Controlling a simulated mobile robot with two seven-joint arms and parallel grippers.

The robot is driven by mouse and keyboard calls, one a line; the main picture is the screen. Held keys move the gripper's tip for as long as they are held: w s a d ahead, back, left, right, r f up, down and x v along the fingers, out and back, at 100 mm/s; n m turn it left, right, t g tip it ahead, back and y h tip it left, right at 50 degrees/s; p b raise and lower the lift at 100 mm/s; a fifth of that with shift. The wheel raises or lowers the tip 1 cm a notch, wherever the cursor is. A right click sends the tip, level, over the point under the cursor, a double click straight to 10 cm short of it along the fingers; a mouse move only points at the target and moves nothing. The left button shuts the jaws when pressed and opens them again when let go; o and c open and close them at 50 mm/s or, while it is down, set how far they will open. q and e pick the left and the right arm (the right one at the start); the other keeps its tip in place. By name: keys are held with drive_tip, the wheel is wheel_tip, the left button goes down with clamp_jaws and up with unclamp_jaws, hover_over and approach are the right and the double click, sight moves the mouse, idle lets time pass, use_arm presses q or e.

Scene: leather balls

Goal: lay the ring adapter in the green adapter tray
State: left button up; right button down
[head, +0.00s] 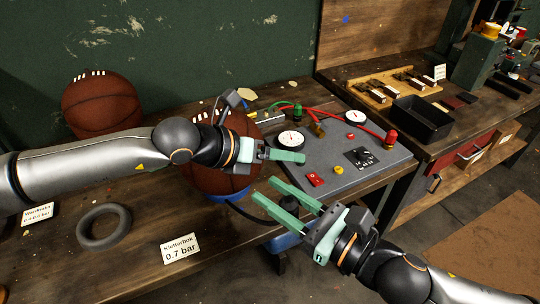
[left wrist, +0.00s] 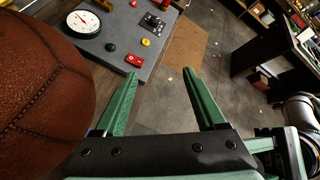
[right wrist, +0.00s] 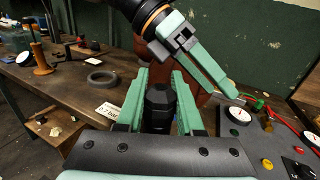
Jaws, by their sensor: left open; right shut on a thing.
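My right gripper (head: 264,189) is in front of the basketball on the table, its fingers pointing left. In the right wrist view it is shut on a black faceted piece (right wrist: 160,105); whether this is the ring adapter I cannot tell. My left gripper (head: 302,157) is open and empty, above the grey panel's left part; its spread fingers show in the left wrist view (left wrist: 162,75). A dark grey ring (head: 82,232) lies flat on the table at the left, apart from both grippers. I cannot make out a green adapter tray in any view.
One basketball (head: 205,183) sits partly behind my left arm; another (head: 100,110) is at the back left. The grey panel (head: 318,190) carries gauges, knobs and red hoses. A 0.7 bar card (head: 180,248) stands in front. A black bin (head: 424,123) and wooden rack (head: 378,96) are on the right bench.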

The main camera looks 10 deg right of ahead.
use_arm(q)
drive_tip(key=s+r+m+g+y, duration=0.1)
drive_tip(key=s+r+g+y, duration=0.1)
drive_tip(key=s+r+y, duration=0.35)
drive_tip(key=m+g+y, duration=0.2)
drive_tip(key=m, duration=0.1)
approach(287, 200)
drive_tip(key=x, duration=1.2)
drive_tip(key=shift+d+f, duration=0.15)
drive_tip(key=shift+f, duration=0.1)
clamp_jaws()
use_arm(e)
drive_tip(key=shift+c, duration=2.3)
unclamp_jaws()
